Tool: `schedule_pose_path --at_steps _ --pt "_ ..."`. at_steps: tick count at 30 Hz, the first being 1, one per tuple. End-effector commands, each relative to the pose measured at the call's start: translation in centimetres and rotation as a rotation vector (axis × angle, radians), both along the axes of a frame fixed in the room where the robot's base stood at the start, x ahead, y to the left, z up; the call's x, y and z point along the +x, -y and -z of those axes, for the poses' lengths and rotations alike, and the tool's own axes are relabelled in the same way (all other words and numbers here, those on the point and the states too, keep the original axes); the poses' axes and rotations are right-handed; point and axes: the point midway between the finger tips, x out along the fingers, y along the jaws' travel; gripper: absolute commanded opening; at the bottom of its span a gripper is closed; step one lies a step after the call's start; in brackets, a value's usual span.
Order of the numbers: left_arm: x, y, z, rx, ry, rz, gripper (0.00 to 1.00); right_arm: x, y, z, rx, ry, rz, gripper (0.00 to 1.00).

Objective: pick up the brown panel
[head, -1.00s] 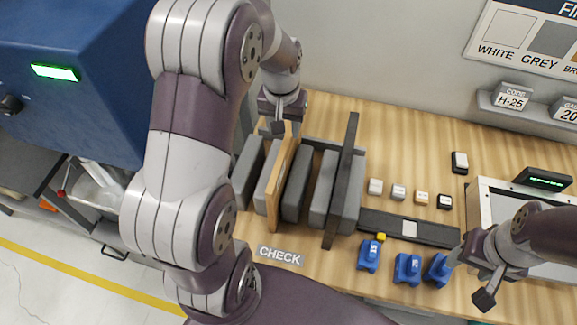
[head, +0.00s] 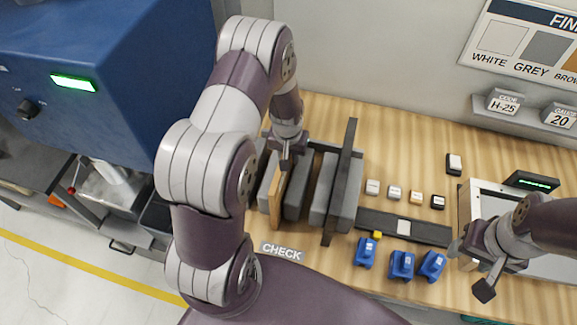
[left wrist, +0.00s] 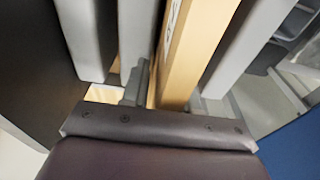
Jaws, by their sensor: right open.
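The brown panel (head: 277,200) is a light wood-coloured board standing on edge between grey blocks of a rack at the bench's left. My left gripper (head: 285,158) is at the panel's upper far end, pointing down. In the left wrist view the panel (left wrist: 193,50) runs up from the gripper's edge, and one dark finger (left wrist: 137,82) is beside its left face. My right gripper (head: 470,268) is open and apart from the panel, at the bench's right.
Grey blocks (head: 321,190) and a tall dark panel (head: 341,180) stand close right of the panel. Blue pieces (head: 401,264) and small coloured blocks (head: 395,192) lie farther right. A blue machine (head: 110,70) is at the left. Bare wood lies behind the rack.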

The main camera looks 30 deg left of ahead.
Motion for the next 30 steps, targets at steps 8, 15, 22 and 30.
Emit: schedule_pose_path --at_steps 8,15,22,30 --pt "-0.01 0.01 -0.02 0.0 -0.001 0.0 0.0 0.01 0.0 0.01 0.0 0.0 0.0 0.56" --pt "-0.02 0.02 -0.03 0.0 -0.001 0.0 0.0 0.01 0.0 0.0 0.0 0.0 0.0 0.56" --pt "-0.03 0.02 -0.03 0.0 -0.002 0.0 0.0 0.01 0.0 0.0 0.0 0.0 0.0 0.56" --pt "-0.04 0.02 -0.02 0.0 -0.002 0.001 0.0 0.01 0.0 0.0 0.0 0.0 0.0 0.56"
